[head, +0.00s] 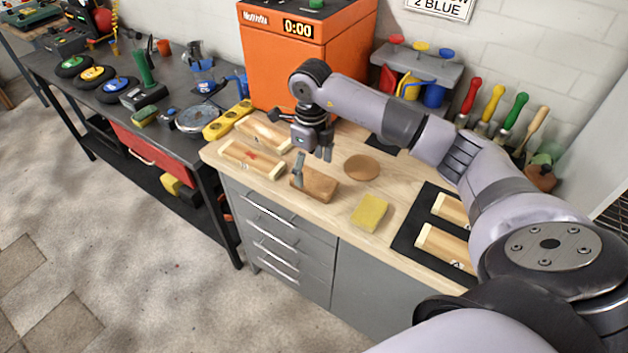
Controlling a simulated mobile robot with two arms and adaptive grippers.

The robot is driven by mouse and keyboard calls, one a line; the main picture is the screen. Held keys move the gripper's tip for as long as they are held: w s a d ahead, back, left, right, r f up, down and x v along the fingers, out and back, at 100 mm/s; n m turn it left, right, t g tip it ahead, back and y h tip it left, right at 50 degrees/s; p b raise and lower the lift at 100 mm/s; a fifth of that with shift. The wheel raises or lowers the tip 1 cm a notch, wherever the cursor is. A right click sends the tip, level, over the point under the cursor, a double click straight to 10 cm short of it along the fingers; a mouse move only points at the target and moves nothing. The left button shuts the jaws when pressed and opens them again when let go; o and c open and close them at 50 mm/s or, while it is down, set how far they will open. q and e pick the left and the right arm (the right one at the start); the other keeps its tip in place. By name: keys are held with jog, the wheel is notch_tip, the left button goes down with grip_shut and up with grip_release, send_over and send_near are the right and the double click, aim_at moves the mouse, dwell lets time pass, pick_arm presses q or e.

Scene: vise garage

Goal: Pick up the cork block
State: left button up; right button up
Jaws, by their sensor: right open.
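The cork block (316,185), a brown rectangular block, lies flat on the light wooden worktop near its front edge. My right gripper (312,170) points down at the block, with its fingers apart and nothing held between them. One finger shows in front of the block's left part and the other shows above its far right side. I cannot tell whether either finger touches the block. My left gripper is out of the picture.
A round brown disc (362,167) and a yellow sponge (370,211) lie right of the block. Wooden pieces (252,159) lie left. A black mat (408,238) with more wooden pieces is at right. An orange machine (290,75) stands behind.

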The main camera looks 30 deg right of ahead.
aim_at(314, 179)
jog(key=f, duration=0.1)
jog(key=f+p, duration=0.1)
jog(key=f, duration=0.1)
jog(key=shift+s+d+f+p, duration=0.2)
jog(key=shift+d+f+p, duration=0.1)
jog(key=shift+f, duration=0.05)
jog(key=shift+w+f, duration=0.1)
jog(key=shift+f, duration=0.4)
jog(key=shift+c, duration=0.6)
jog(key=c, duration=1.1)
